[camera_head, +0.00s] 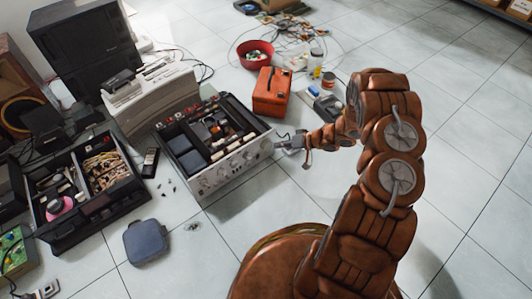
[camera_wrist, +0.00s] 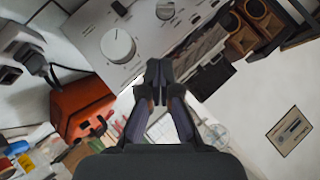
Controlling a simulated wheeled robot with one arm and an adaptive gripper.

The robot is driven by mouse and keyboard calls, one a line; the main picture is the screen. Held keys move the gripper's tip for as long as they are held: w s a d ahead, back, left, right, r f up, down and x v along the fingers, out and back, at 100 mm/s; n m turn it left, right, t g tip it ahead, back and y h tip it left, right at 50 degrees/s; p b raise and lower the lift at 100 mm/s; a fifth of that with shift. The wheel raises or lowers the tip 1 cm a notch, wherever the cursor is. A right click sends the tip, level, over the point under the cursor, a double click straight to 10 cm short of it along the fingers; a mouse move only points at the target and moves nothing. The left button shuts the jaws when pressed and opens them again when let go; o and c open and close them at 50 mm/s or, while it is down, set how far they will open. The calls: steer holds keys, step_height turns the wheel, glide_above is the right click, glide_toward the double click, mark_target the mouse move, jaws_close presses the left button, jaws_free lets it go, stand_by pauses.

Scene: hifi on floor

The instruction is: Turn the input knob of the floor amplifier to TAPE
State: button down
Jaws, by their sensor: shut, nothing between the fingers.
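The floor amplifier (camera_head: 232,168) lies with its top open, its silver front panel facing right and toward me. In the wrist view the panel (camera_wrist: 88,28) fills the upper part. A large round white knob (camera_wrist: 118,45) with a dark pointer mark and a smaller knob (camera_wrist: 165,10) show on it. I cannot read the labels or tell which knob is the input one. My gripper (camera_head: 281,146) is by the panel's right end; in the wrist view its shut, empty fingers (camera_wrist: 158,70) are right of and below the large knob. Contact with the panel is unclear.
An orange-red box (camera_head: 272,92) stands behind the amplifier, near a red bowl (camera_head: 255,54). Black and beige equipment (camera_head: 150,98) stands behind. Tiled floor (camera_head: 460,120) is clear at right.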

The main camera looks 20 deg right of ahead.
mark_target(247, 157)
steer(key=b+x, duration=0.3)
steer(key=x, duration=0.7)
steer(key=shift+s+d+f+b, duration=0.1)
steer(key=shift+s+b, duration=0.05)
steer(key=shift+b, duration=0.25)
steer(key=shift+s+a+f+b, duration=0.3)
steer(key=shift+a+f+b, duration=0.4)
steer(key=shift+f, duration=0.15)
steer(key=shift+s+a+f, duration=0.1)
steer(key=shift+a+f, duration=0.3)
steer(key=shift+a, duration=0.05)
